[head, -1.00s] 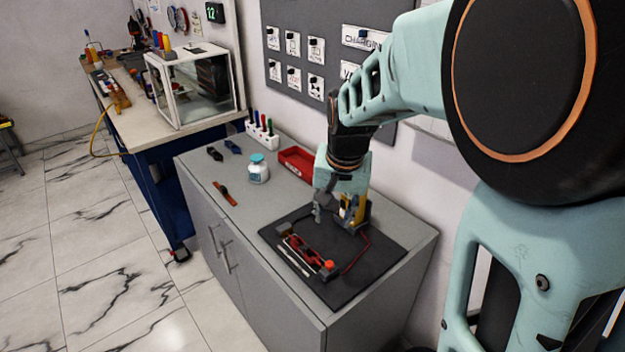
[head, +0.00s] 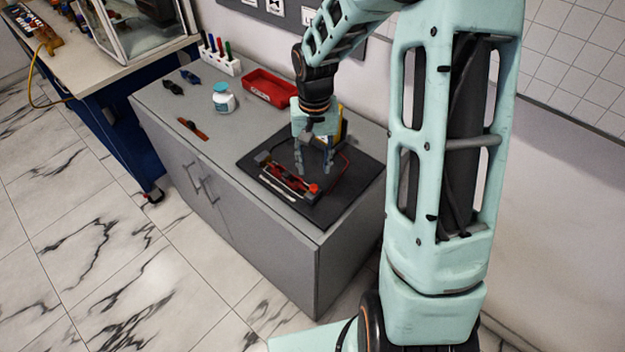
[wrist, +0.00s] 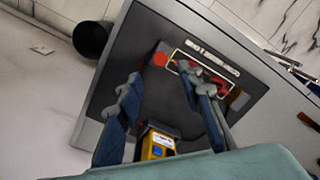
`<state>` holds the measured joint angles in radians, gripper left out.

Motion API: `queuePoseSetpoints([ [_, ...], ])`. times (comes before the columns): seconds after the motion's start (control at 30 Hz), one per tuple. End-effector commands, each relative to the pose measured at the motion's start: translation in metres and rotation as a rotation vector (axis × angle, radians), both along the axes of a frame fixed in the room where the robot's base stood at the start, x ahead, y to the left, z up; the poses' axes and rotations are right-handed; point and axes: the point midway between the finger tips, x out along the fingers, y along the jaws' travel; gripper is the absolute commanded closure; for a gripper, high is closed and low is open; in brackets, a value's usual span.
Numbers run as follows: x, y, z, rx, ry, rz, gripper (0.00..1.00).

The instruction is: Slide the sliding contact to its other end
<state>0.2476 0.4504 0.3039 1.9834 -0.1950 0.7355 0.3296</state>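A red slide rheostat (head: 288,180) with a red-orange knob (head: 314,188) at its near right end lies on a black mat (head: 325,211). In the wrist view the rheostat (wrist: 212,77) is beyond my fingertips, with the round red knob (wrist: 160,60) at its left end. The sliding contact is too small to make out surely, and the right finger hides part of the rheostat. My gripper (head: 314,170) points down just behind the rheostat in the head view. In the wrist view its fingers (wrist: 166,84) are spread apart with nothing between them.
A yellow meter (wrist: 157,146) stands on the mat close behind my gripper, with a red lead (head: 346,170) running from it. A red tray (head: 270,88), a white jar (head: 223,100) and a pen holder (head: 220,62) stand farther back on the grey cabinet (head: 240,130).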

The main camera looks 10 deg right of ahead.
Motion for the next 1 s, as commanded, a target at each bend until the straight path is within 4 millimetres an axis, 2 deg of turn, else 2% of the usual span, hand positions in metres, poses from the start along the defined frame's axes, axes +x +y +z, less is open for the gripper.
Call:
queuePoseSetpoints([
  [0.03, -0.001, 0.0, -0.011, 0.001, 0.006, 0.001, 0.66],
  [0.2, -0.002, 0.0, -0.044, 0.0, 0.006, 0.001, 0.66],
  [0.4, -0.001, 0.0, -0.068, 0.0, 0.003, 0.001, 0.66],
  [0.57, 0.0, 0.0, -0.075, 0.0, 0.0, -0.001, 0.66],
  [0.83, 0.0, 0.0, -0.076, 0.0, 0.0, -0.001, 0.67],
  [1.0, 0.0, 0.0, -0.076, 0.0, 0.0, -0.001, 0.86],
])
